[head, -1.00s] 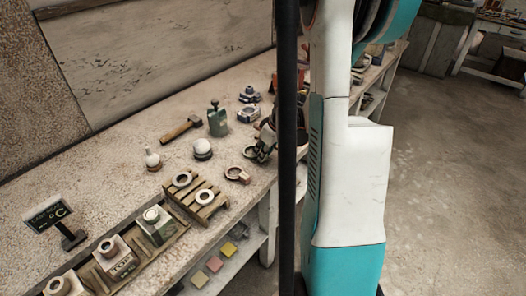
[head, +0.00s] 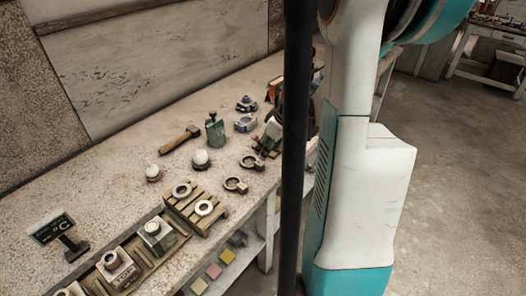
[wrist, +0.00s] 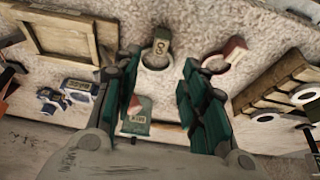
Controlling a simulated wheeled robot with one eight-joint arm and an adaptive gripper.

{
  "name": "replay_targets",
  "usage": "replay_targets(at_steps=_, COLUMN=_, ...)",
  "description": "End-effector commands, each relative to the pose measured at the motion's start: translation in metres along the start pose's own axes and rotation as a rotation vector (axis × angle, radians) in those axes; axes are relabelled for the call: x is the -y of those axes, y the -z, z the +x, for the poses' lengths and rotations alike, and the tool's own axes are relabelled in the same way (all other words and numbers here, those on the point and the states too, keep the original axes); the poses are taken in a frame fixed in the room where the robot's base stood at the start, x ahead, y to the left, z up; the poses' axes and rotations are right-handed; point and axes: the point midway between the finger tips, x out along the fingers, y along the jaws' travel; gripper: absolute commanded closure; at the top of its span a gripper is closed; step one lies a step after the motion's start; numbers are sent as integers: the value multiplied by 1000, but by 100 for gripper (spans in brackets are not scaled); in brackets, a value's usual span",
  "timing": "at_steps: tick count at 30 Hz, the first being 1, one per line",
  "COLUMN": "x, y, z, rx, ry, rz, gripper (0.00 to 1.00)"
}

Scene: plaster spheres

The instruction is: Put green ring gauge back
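A ring gauge with a grey-green labelled handle (wrist: 161,42) lies on the bench, ahead of and between my fingertips in the wrist view. It seems to be the ring with a handle (head: 251,162) in the head view; its colour is hard to judge. My gripper (wrist: 160,75) is open, with teal fingers on either side and nothing held. A reddish ring gauge (wrist: 228,54) lies to the right; it also shows in the head view (head: 235,185). In the head view my arm and a dark post hide much of my gripper.
A slatted pallet (head: 190,211) carries two pale rings. A hammer (head: 178,139), white spheres (head: 200,158), blue parts (wrist: 76,88) and a wooden frame (wrist: 60,38) are nearby.

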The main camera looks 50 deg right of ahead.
Motion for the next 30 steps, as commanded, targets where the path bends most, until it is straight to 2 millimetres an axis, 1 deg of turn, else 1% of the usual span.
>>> replay_targets(at_steps=1, x=0, y=0, z=-11, rx=0, ry=-1, rz=2, gripper=60)
replay_targets(at_steps=3, x=0, y=0, z=-20, rx=0, ry=0, rz=1, gripper=60)
replay_targets(at_steps=8, x=0, y=0, z=-31, rx=-1, ry=0, rz=0, gripper=60)
replay_targets(at_steps=30, x=0, y=0, z=-32, rx=-1, ry=0, rz=0, gripper=60)
